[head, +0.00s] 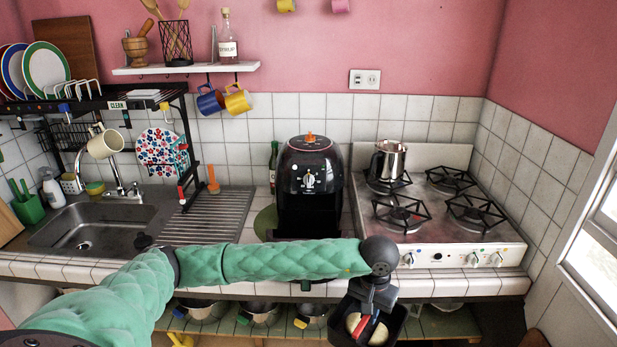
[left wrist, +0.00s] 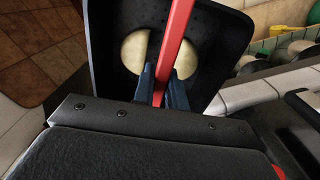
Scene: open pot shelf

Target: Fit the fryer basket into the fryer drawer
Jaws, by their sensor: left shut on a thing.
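The black air fryer (head: 310,180) stands on the counter left of the stove. My left arm crosses in front of its lower part, so I cannot tell how its drawer stands. My left gripper (head: 369,312) is in front of the counter edge, below the stove's left side. It is shut on the red handle of the black fryer basket (head: 399,325). In the left wrist view my fingers (left wrist: 163,95) pinch the red bar (left wrist: 178,40) above the basket's dark perforated floor (left wrist: 215,55). A round cream-coloured thing (left wrist: 134,50) lies in the basket. My right gripper is not in view.
The stove (head: 440,215) with a steel pot (head: 388,160) is to the right of the fryer. A bottle (head: 273,165) and a green round thing (head: 265,222) are beside the fryer. Several pots (head: 260,313) sit on the shelf below the counter.

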